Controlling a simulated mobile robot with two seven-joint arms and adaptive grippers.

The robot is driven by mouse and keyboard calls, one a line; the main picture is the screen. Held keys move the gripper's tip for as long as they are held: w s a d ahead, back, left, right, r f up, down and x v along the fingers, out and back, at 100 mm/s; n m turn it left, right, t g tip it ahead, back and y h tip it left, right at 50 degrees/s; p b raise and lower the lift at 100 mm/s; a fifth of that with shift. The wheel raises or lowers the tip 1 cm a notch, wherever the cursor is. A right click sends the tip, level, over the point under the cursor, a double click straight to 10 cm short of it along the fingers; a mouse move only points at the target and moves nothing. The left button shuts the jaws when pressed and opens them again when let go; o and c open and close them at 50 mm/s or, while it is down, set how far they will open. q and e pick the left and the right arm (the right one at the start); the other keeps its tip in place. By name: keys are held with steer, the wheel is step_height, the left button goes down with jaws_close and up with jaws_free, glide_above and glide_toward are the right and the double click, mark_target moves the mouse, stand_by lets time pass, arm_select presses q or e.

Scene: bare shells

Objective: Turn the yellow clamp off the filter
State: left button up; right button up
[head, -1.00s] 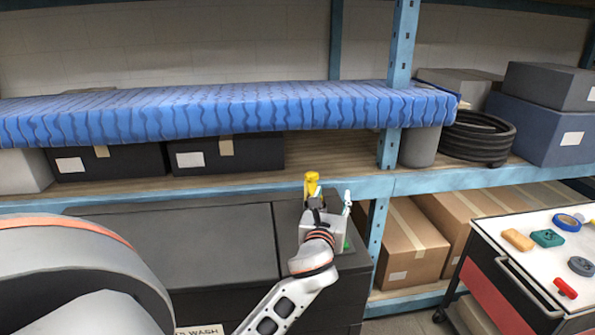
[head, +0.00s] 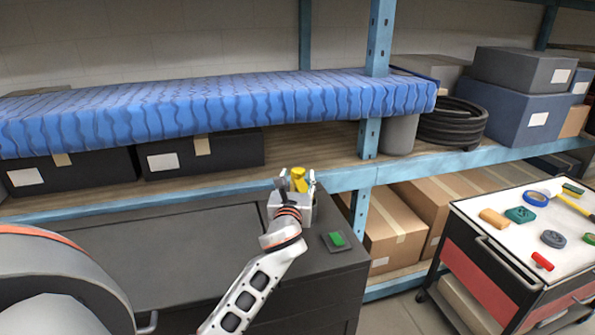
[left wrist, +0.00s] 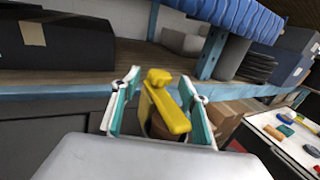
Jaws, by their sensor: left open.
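The yellow clamp (head: 298,177) stands at the far right part of the dark cabinet top. My left gripper (head: 297,186) is open, with its fingers on either side of the clamp. In the left wrist view the clamp (left wrist: 168,107) shows as a knob with a bar slanting down to the right, between the teal-padded fingers of the gripper (left wrist: 160,105). I see a gap on the left side; I cannot tell whether the right finger touches the bar. A brownish part below the clamp may be the filter; my gripper's body hides most of it. My right gripper is not in view.
A small plate with a green block (head: 337,239) lies right of my gripper on the cabinet top (head: 170,262). A blue shelf post (head: 361,210) rises behind. A tool cart (head: 480,215) stands at the right. The cabinet top to the left is clear.

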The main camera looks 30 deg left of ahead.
mark_target(298, 174)
arm_select(q)
steer(key=shift+x, duration=2.05)
jaws_close()
